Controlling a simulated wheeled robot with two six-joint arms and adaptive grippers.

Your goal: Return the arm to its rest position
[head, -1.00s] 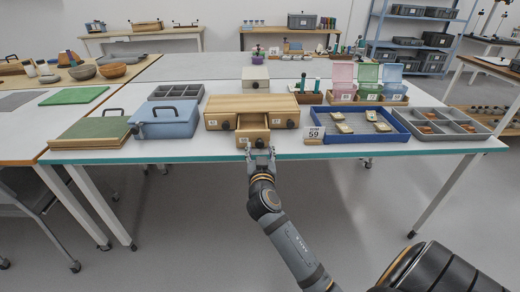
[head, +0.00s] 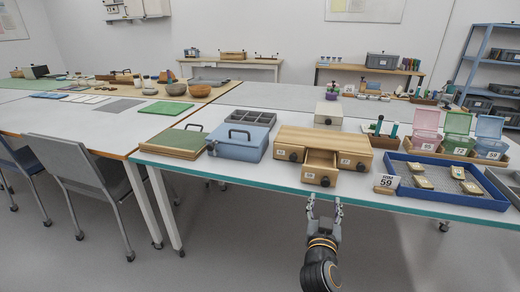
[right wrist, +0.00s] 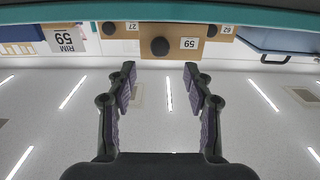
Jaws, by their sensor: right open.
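My right gripper (head: 324,204) is open and empty, just in front of the table's front edge in the head view. What lies inside the drawer cannot be told. My left gripper is not in view.
The white table's teal edge (head: 240,181) runs close to the gripper. A blue tray (head: 405,183) with sherds and a "RIM 59" card (head: 386,184) are right of the cabinet. A blue case (head: 238,144) is left of it. A grey chair (head: 75,170) stands at left. Floor in front is clear.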

